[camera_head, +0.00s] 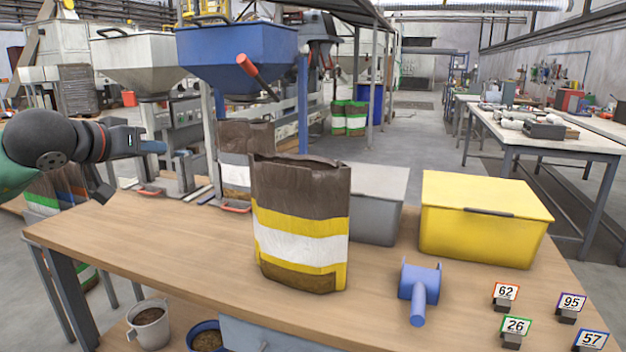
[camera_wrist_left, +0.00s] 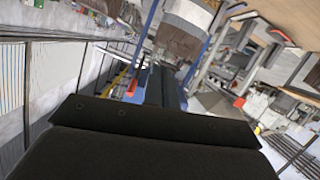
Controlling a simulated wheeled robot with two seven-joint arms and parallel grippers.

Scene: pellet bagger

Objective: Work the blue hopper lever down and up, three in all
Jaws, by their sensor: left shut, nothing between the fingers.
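The blue hopper (camera_head: 236,55) stands behind the table in the head view. Its lever has a red grip (camera_head: 257,77) at the upper left end, and its thin rod slopes down to the right, so the grip end is raised. My left gripper (camera_head: 160,147) is at the left, over the table's far left part, well to the left of and below the lever and apart from it. It is shut and empty. The left wrist view shows its closed fingers (camera_wrist_left: 166,90) beyond a dark housing. My right gripper is not in view.
A brown bag (camera_head: 300,180) with yellow and white bands stands on the wooden table (camera_head: 170,245). A grey bin (camera_head: 378,215), a yellow bin (camera_head: 480,240) and a blue scoop (camera_head: 418,285) are to its right. A pale hopper (camera_head: 140,65) stands left of the blue one.

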